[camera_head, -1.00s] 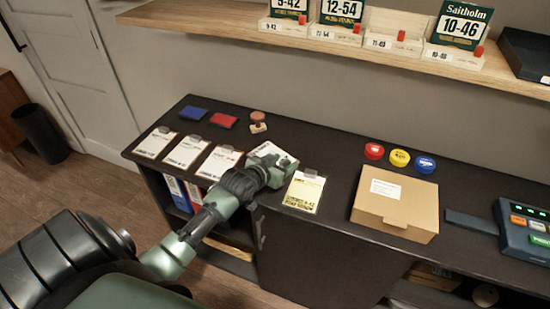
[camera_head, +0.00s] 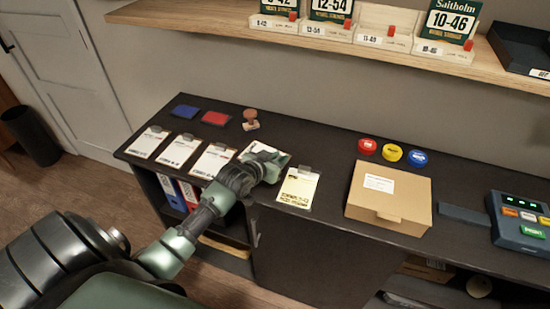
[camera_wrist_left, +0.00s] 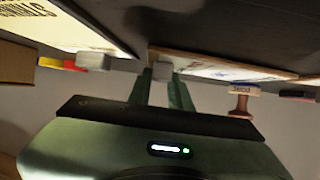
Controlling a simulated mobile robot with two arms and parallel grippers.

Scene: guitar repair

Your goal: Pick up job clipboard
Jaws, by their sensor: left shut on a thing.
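Several job clipboards lie in a row along the counter's front. In the head view, my left gripper (camera_head: 272,162) is over the white-sheeted clipboard (camera_head: 257,148) between the third clipboard from the left (camera_head: 214,160) and the yellow-sheeted one (camera_head: 298,187). The gripper and wrist hide much of it. In the left wrist view, the two green fingers (camera_wrist_left: 163,88) are shut on the clip at the clipboard's edge (camera_wrist_left: 215,68). I cannot tell whether the board is clear of the counter. Two more clipboards (camera_head: 149,142) (camera_head: 178,150) lie at the left end. My right gripper is not in view.
The dark counter (camera_head: 320,155) also bears blue and red pads (camera_head: 215,118), a stamp (camera_head: 251,120), red, yellow and blue round tins (camera_head: 392,153), a cardboard box (camera_head: 388,196) and a button console (camera_head: 522,220). A wooden shelf (camera_head: 210,17) runs above.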

